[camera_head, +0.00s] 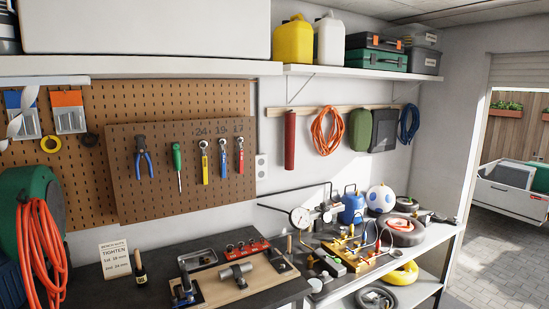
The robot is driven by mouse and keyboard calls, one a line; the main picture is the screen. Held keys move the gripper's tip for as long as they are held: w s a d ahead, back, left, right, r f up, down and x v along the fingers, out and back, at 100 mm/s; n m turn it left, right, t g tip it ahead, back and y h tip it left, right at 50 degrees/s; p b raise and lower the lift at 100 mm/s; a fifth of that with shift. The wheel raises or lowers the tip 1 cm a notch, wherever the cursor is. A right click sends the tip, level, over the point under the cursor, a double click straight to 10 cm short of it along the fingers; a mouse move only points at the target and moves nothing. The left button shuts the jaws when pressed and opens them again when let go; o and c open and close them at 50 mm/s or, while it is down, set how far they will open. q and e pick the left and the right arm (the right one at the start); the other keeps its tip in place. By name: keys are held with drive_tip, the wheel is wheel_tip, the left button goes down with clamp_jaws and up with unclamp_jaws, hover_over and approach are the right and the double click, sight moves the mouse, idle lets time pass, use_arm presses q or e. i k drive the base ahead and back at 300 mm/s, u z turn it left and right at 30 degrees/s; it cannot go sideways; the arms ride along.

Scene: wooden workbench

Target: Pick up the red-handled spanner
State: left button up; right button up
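The red-handled spanner (240,155) hangs upright on the brown pegboard tool panel (140,205), rightmost in a row of tools, under a number that looks like 17. To its left hang a blue-handled spanner (222,160) under 19 and a yellow-handled spanner (204,162) under 24. The three hang apart with small gaps between them. Neither of my grippers shows in the head view.
A green screwdriver (177,165) and blue pliers (143,160) hang further left. Below, the dark workbench (120,290) carries a wooden fixture board (240,283), a small bottle (140,268) and a "TIGHTEN" card (115,259). A crowded bench (440,262) stands right. The air before the panel looks clear.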

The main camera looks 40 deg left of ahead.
sight(241, 156)
drive_tip(key=z, duration=0.25)
drive_tip(key=i, duration=1.75)
drive_tip(key=u, duration=0.55)
drive_tip(key=i, duration=0.9)
drive_tip(key=u, duration=0.75)
